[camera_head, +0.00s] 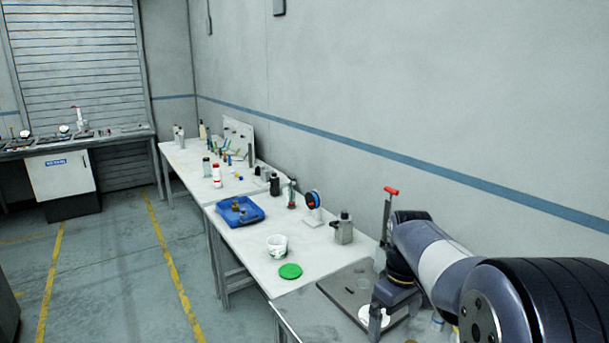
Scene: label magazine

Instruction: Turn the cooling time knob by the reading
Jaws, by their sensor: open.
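I cannot pick out the cooling time knob or its reading in this view. My arm comes in from the lower right. My gripper (394,299) points down at its end, open, over the near bench, with nothing visible between its fingers. Small round white faces, perhaps dials, stand on the far-left bench, one on the left (24,134) and one on the right (64,129). They are too small to read and far from my gripper.
A red-handled upright tool (389,205) stands just behind my arm. The middle table holds a blue tray (240,211), a white tub (277,246), a green disc (290,271) and a grey canister (343,229). Open floor with yellow lines lies to the left.

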